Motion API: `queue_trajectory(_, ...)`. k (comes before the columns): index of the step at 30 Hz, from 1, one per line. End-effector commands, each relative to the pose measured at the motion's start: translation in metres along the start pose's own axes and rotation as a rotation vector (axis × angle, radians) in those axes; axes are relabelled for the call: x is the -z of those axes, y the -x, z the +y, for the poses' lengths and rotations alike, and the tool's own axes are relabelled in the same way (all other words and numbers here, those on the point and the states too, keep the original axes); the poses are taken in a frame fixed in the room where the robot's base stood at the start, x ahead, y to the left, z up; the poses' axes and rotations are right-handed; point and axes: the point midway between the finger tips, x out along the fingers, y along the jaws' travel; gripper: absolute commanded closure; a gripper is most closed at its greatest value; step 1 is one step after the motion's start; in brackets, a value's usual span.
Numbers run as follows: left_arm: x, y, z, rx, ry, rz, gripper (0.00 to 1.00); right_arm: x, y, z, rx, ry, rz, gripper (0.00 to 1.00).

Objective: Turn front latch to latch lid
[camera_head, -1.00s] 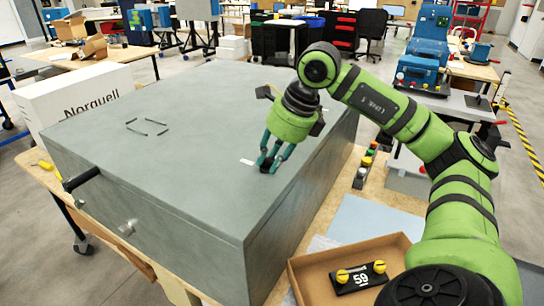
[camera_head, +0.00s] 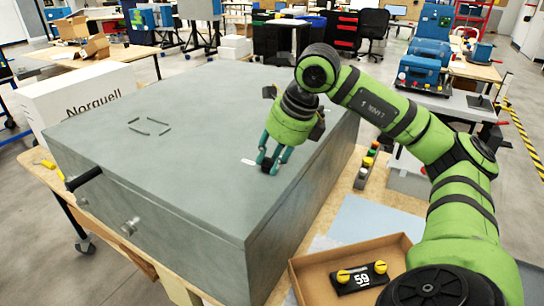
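A large grey box-shaped analyser (camera_head: 190,150) stands on a wooden table, with its lid lying flat on top. A small metal front latch (camera_head: 130,227) sits on its front face, left of the near corner. A black handle (camera_head: 83,178) sticks out from the front farther left. My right gripper (camera_head: 270,167) points down over the lid's right part, well away from the latch. Its fingertips are close together; whether they touch the lid or hold anything is not clear. My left gripper is not in view.
An open cardboard tray (camera_head: 310,279) holds a black plate marked 59 (camera_head: 361,277) with yellow knobs. Several coloured buttons (camera_head: 367,167) stand right of the analyser. A white Norquell box (camera_head: 80,95) stands behind its left side. The lid's top is mostly clear.

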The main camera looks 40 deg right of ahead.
Motion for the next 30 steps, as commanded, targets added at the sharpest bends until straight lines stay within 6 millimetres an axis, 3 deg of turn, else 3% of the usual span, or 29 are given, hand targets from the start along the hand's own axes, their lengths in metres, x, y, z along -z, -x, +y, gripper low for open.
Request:
queue_trajectory(11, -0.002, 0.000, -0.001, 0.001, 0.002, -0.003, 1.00, -0.001, 0.005, 0.000, 0.000, 0.002, -0.002, 0.66)
queue_trajectory(17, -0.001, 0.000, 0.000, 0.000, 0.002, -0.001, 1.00, -0.002, 0.037, 0.000, 0.000, 0.002, -0.008, 0.66)
queue_trajectory(25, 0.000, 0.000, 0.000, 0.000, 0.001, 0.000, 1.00, -0.002, 0.102, 0.001, -0.002, 0.003, -0.009, 0.66)
queue_trajectory(30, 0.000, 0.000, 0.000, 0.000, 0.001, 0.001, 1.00, -0.001, 0.112, 0.000, 0.002, 0.002, -0.004, 0.66)
